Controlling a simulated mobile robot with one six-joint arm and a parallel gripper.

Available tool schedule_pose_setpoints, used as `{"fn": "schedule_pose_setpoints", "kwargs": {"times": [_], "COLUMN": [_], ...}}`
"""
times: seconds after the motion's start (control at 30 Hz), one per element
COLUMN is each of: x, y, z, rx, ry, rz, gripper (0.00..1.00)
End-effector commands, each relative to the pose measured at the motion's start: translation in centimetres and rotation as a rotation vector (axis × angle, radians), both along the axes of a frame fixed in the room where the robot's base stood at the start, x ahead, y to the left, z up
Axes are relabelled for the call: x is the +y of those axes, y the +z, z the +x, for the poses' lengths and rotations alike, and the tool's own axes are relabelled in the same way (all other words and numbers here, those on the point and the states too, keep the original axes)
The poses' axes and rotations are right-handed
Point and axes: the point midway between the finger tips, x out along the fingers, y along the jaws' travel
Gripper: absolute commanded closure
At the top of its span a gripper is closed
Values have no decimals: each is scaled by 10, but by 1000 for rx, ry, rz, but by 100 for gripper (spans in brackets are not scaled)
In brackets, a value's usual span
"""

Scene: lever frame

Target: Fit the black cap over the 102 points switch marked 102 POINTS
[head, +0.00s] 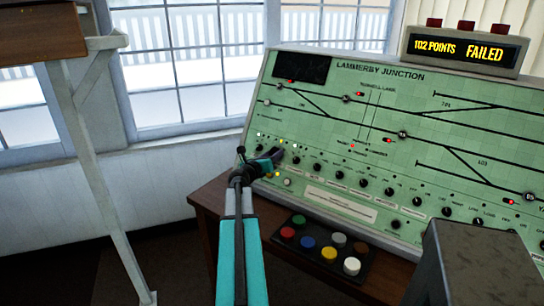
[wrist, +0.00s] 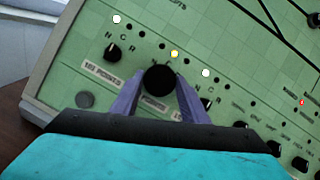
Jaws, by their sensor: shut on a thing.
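In the wrist view my gripper (wrist: 159,95) is shut on the black cap (wrist: 160,80), a round dark piece between the two purple-grey fingers. The cap is in front of the switch position right of the 101 POINTS knob (wrist: 113,53). The label below it is partly covered and reads POINTS; its number is hidden. The switch itself is hidden behind the cap, so I cannot tell whether they touch. In the head view my gripper (head: 266,160) is at the lower left of the green panel (head: 310,110), close to its face.
A black tray (head: 292,260) with several coloured caps lies on the wooden desk (head: 210,196) below the panel. A display (head: 464,49) on top reads 102 POINTS FAILED. A dark grey box (head: 475,265) stands at front right. Neighbouring knobs are close beside my fingers.

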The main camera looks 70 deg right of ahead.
Motion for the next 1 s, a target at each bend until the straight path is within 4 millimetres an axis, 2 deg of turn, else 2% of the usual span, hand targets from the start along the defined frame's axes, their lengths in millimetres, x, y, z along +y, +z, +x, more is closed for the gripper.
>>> {"fn": "schedule_pose_setpoints", "kwargs": {"times": [0.3,0.33,0.43,0.63,0.77,1.0], "x": [0,0,0,0,0,0], "y": [0,0,0,0,0,0], "z": [0,0,0,0,0,1], "rx": [1,1,1,1,1,1], "ry": [0,0,0,0,0,1], "rz": [0,0,0,0,0,0], "gripper": [80,55,38,38,19,19]}}
